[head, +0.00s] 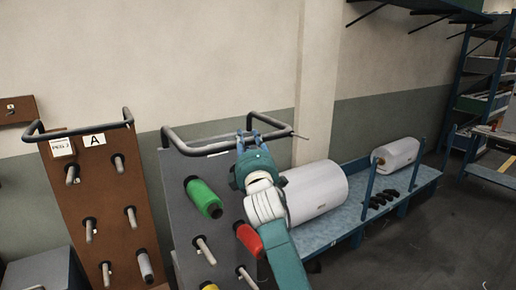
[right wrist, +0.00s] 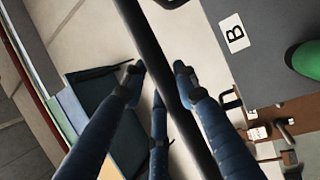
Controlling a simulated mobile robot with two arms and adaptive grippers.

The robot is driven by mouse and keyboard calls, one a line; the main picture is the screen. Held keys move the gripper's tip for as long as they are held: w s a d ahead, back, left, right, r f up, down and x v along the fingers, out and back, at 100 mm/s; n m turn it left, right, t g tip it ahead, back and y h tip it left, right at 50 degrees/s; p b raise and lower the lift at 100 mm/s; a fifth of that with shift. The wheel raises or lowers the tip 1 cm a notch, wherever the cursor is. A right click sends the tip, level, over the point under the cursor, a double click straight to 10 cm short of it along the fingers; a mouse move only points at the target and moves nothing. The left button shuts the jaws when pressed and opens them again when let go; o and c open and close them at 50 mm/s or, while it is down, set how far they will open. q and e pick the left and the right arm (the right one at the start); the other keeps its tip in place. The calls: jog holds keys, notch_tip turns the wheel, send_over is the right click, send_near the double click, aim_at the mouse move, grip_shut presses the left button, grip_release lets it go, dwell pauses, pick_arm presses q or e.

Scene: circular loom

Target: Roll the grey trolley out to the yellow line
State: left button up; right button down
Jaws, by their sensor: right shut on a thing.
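The grey trolley (head: 219,172) stands upright in the lower middle of the head view, a pegged panel with a dark tubular handle (head: 185,148) across its top. It carries a green bobbin (head: 203,196), a red one (head: 248,240) and a yellow one at the bottom edge. My right gripper (head: 258,136) is shut on the handle's bar. In the right wrist view the bar (right wrist: 160,55) runs between the fingers, and the grey panel (right wrist: 260,60) bears a label "B". My left gripper is not in view. I cannot make out the yellow line.
A brown trolley (head: 85,195) labelled "A" stands just left of the grey one. At the right, a blue bench (head: 345,215) holds large white rolls (head: 315,192). A wall runs behind. Dark open floor (head: 420,245) lies at the lower right, with blue shelving beyond.

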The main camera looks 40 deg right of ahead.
jog(key=shift+w+f, duration=0.2)
jog(key=shift+w, duration=0.1)
jog(key=shift+s+r, duration=0.1)
jog(key=shift+s, duration=0.4)
jog(key=c, duration=1.3)
grip_release()
jog(key=shift+a, duration=0.1)
jog(key=v, duration=1.2)
jog(key=shift+a+r, duration=0.1)
